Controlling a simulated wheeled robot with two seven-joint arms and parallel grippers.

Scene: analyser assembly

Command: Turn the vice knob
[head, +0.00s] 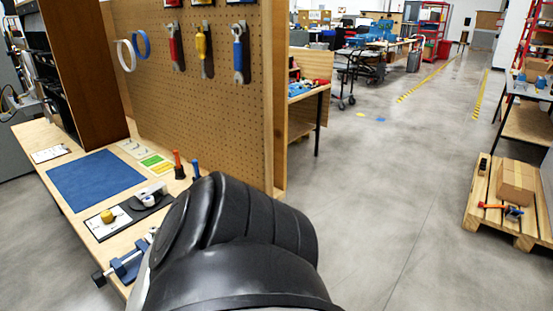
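A blue vice (127,266) sits at the near edge of the wooden bench, at the lower left of the head view. Its dark knob (98,279) is at the left end of the vice, by the bench edge. A large black link of my own arm fills the bottom middle and hides the bench just right of the vice. Neither gripper shows, so I cannot see either one near the knob.
The bench holds a blue mat (97,180), a white card with a yellow knob (107,216) and a red-handled tool (178,165). A pegboard (215,110) with hanging tools rises behind. A pallet with a cardboard box (515,183) stands right; the floor between is clear.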

